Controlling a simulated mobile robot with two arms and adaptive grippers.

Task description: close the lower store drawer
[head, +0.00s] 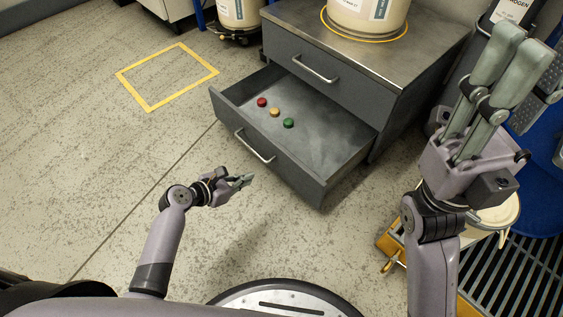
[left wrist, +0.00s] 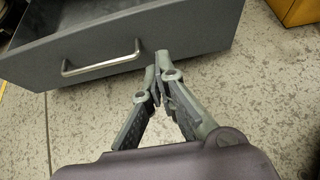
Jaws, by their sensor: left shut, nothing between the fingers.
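The lower store drawer (head: 317,178) is pulled well out of the grey cabinet (head: 398,112). Its bar handle (head: 254,146) is on the front panel, and it also shows in the left wrist view (left wrist: 101,58). My left gripper (head: 247,180) is shut and empty, low in front of the drawer front. In the left wrist view its closed fingertips (left wrist: 161,62) overlap the front's lower edge, right of the handle; I cannot tell contact there. My right gripper (head: 520,38) is raised at the right, fingers up and apart, with nothing seen between them.
Red (head: 262,102), yellow (head: 275,112) and green (head: 289,123) round pieces lie in the drawer. The upper drawer (head: 330,85) is shut. A drum (head: 368,15) stands on the cabinet. Floor at left is clear.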

